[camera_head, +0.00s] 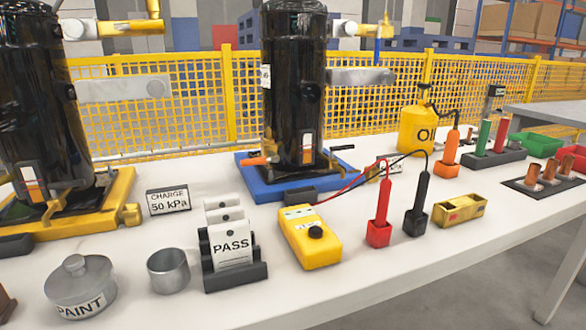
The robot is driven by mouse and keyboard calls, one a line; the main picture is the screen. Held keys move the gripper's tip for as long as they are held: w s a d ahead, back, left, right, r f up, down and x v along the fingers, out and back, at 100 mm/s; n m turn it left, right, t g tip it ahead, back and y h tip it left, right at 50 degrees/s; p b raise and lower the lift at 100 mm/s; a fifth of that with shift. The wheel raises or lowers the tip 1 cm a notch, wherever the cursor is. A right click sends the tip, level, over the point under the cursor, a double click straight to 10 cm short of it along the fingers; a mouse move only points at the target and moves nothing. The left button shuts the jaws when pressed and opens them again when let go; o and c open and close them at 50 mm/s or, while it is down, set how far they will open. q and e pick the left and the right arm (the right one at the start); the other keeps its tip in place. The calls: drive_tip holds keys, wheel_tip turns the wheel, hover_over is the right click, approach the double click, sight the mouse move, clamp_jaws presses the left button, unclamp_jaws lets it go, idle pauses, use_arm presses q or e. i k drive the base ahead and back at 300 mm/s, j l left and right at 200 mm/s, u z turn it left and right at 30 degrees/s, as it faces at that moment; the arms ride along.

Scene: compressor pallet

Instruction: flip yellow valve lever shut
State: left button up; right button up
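Two black compressors stand on the table, the left one (32,95) on a yellow pallet (118,190) and the right one (292,90) on a blue pallet (262,183). At the left compressor's top right is a pipe stub with a yellow valve lever (130,28), lying roughly level beside an upright yellow piece cut by the top edge. The right compressor has a similar yellow fitting (370,31), with a thin blue part (376,52) hanging below it. I cannot tell whether either valve is open or shut. Neither of my grippers is in view.
The white table holds a PAINT pot (80,285), metal cup (168,270), PASS tag rack (232,252), yellow meter (310,237) with red and black probes, yellow box (461,209) and OIL can (418,128). A yellow mesh fence (200,105) runs behind.

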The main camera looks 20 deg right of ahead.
sight(122, 27)
drive_tip(key=i+j+z, duration=0.15)
drive_tip(key=j+z, duration=0.5)
drive_tip(key=i+j+z, duration=0.1)
drive_tip(key=j+z, duration=0.25)
drive_tip(key=j, duration=0.15)
drive_tip(key=l, duration=0.2)
